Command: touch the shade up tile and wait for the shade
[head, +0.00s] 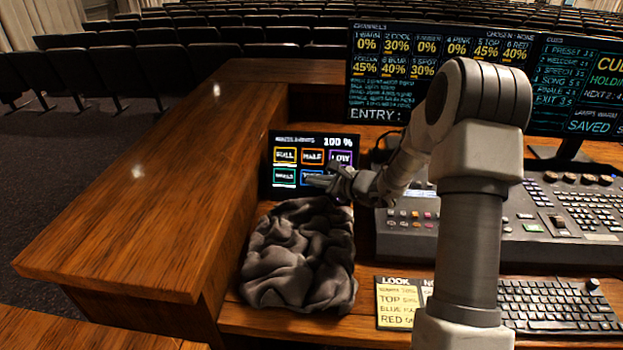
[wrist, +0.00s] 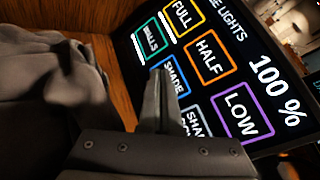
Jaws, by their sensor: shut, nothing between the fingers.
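The touch panel (head: 268,165) is a dark screen of coloured tiles, reading 100 %. In the wrist view, the blue-framed tile (wrist: 171,72) shows the word SHADE; my fingers cover its lower part, so its second word is hidden. A pale-framed tile (wrist: 197,122) below it begins "SHA" and is also partly covered. My gripper (head: 318,181) is shut and empty, its tips in front of the blue tile. It also shows in the wrist view (wrist: 163,82). I cannot tell whether the tips touch the glass.
Other tiles are FULL (wrist: 182,16), HALF (wrist: 209,58), LOW (wrist: 243,110) and a green one (wrist: 150,44); white bars show by FULL and the green tile. A crumpled grey cloth (head: 298,258) lies below the panel. The console (head: 450,240) and keyboard (head: 555,305) stand to the right.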

